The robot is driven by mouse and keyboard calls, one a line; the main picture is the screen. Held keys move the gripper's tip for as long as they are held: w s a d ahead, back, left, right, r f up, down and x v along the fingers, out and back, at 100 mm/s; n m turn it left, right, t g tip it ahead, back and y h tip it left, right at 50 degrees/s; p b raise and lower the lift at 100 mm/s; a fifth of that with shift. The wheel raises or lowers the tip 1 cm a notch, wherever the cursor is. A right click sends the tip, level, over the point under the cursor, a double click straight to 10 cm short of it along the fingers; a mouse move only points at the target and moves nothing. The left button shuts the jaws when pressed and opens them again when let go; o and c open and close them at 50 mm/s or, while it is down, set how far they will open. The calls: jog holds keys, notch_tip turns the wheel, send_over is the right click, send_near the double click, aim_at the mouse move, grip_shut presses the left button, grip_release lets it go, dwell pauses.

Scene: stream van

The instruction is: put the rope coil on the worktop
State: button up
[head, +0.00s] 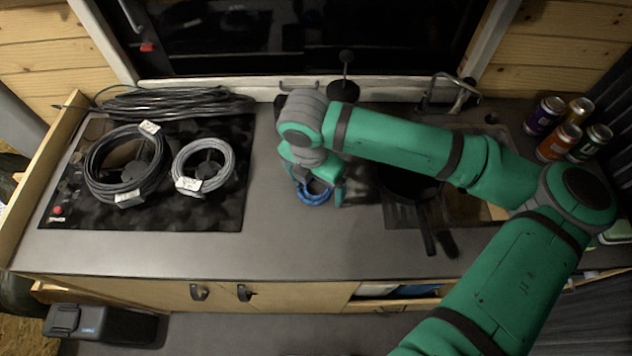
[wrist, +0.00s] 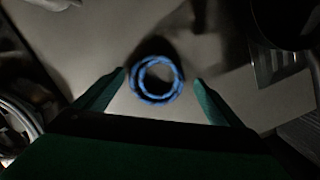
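The rope coil (head: 313,199) is a small blue ring that appears to lie flat on the grey worktop (head: 290,245), right of the black hob. My gripper (head: 318,184) is just above it and hides part of it in the head view. In the wrist view the coil (wrist: 178,87) shows whole, between and a little beyond the two fingertips. My gripper (wrist: 161,77) is open, with a visible gap between each finger and the coil.
Black (head: 93,179) and grey (head: 178,168) cable coils lie on the hob at left, with a loose cable bundle (head: 180,103) behind. A dark pan (head: 408,186) is close on the right; several cans stand at the far right. The front strip of worktop is clear.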

notch_tip(320, 180, up, 12)
jog(key=s, duration=0.1)
jog(key=shift+s+a+r, duration=0.15)
jog(key=shift+a, duration=0.25)
dwell(0.6)
